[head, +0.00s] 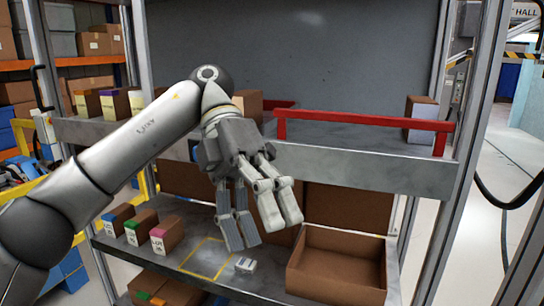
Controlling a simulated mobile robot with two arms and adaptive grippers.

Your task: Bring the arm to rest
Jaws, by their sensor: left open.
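My left arm comes in from the left and reaches across the front of a metal shelf rack (370,170). My left gripper (258,228) hangs from it with its fingers pointing down, in front of the rack's middle and lower shelves. The fingers are apart and I see nothing between them. Below the fingertips a small white object (245,265) lies on the lower shelf, by the yellow outlined square (208,258). My right gripper does not show.
An open brown box (337,262) stands on the lower shelf at the right. Several labelled boxes (167,236) stand at its left. A red rail (365,121) stands on the middle shelf, with a box (421,118) at its right end. The floor at the right is clear.

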